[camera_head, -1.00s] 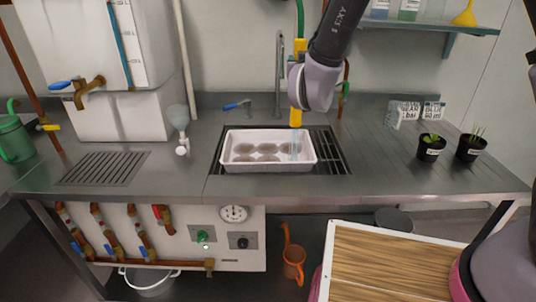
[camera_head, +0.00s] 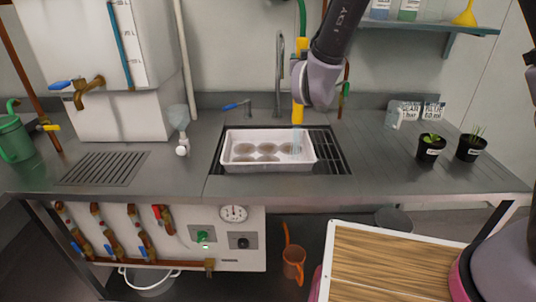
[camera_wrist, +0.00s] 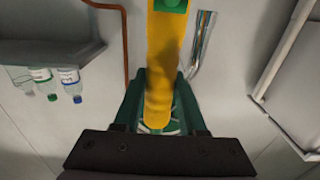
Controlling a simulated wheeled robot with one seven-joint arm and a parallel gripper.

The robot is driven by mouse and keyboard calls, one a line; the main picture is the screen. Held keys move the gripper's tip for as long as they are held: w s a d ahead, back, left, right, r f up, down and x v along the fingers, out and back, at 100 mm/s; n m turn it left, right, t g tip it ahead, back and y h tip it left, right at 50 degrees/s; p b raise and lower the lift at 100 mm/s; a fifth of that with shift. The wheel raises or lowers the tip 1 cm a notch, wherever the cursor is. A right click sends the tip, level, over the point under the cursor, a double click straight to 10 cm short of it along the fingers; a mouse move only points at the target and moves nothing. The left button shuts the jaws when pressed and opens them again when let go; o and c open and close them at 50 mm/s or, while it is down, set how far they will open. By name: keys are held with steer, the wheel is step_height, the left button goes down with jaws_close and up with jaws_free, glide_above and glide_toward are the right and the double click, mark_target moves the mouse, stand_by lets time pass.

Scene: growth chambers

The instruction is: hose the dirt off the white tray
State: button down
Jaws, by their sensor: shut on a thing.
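The white tray (camera_head: 228,165) sits over the sink grating in the middle of the steel counter. My gripper (camera_head: 299,84) is above the tray's right part. It is shut on the yellow hose nozzle (camera_head: 298,113), which points down, and its dark fingers flank the yellow body in the wrist view (camera_wrist: 163,60). A pale water spray (camera_head: 296,142) falls from the nozzle onto the right side of the tray. The fingertips are partly hidden by my wrist in the head view.
A tall grey faucet (camera_head: 280,75) stands behind the tray, with a blue-handled tap (camera_head: 236,105) to its left. Two potted seedlings (camera_head: 431,148) stand at the right. A white tank (camera_head: 110,115) is at the left. The counter between tray and pots is clear.

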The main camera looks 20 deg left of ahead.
steer(key=shift+w+d, duration=0.1)
steer(key=shift+w, duration=1.55)
steer(key=shift+v, duration=2.95)
steer(key=shift+r, duration=0.1)
steer(key=s+a, duration=0.2)
steer(key=a, duration=0.8)
steer(key=shift+s, duration=0.4)
steer(key=shift+w+a+r, duration=0.1)
steer(key=shift+w+a, duration=0.05)
steer(key=shift+w, duration=0.05)
